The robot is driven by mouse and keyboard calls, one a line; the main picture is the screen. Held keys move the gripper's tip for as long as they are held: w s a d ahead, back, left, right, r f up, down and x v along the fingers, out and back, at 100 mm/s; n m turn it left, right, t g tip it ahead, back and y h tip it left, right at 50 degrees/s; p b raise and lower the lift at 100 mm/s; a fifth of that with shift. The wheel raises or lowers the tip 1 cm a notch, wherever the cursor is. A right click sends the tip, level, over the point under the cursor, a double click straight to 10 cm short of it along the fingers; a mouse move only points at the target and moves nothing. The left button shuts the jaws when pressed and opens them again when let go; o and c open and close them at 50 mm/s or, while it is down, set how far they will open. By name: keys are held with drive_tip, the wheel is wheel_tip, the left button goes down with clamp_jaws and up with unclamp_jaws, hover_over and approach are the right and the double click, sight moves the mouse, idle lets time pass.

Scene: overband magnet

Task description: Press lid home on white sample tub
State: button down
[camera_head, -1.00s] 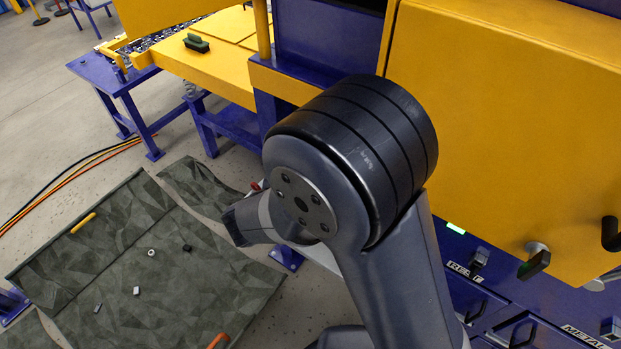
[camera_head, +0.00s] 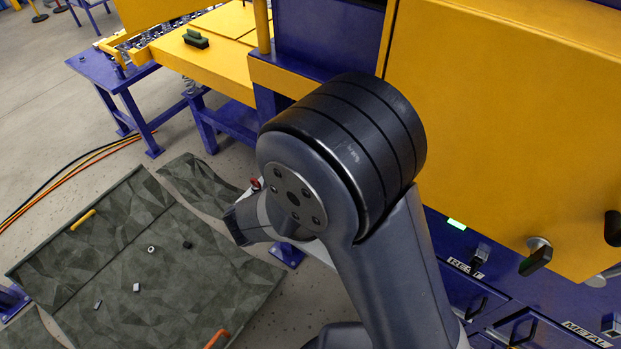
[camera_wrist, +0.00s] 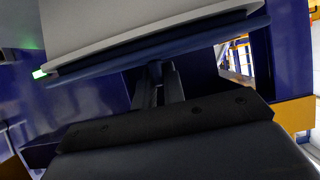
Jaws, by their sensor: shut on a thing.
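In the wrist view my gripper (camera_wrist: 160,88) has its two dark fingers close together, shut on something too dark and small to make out. The fingertips are just under a dark blue slab (camera_wrist: 215,42). A large pale grey-white body (camera_wrist: 130,22) lies directly above that slab, cut off by the top edge. I cannot tell whether these are the sample tub and its lid. In the head view my gripper is hidden behind my arm. No white sample tub can be made out there.
A yellow housing (camera_head: 490,120) fills the right, above blue drawers labelled REST and METAL. A dark green mat (camera_head: 150,265) with several small pieces lies at lower left. A yellow table (camera_head: 215,65) holds a green block (camera_head: 196,39). Cables (camera_head: 60,180) cross the floor.

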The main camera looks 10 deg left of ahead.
drive_tip(key=shift+f, duration=0.25)
drive_tip(key=c, duration=1.4)
unclamp_jaws()
drive_tip(key=v, duration=1)
drive_tip(key=shift+s+a+r+p, duration=0.15)
drive_tip(key=shift+s+p, duration=0.15)
drive_tip(key=shift+s, duration=0.05)
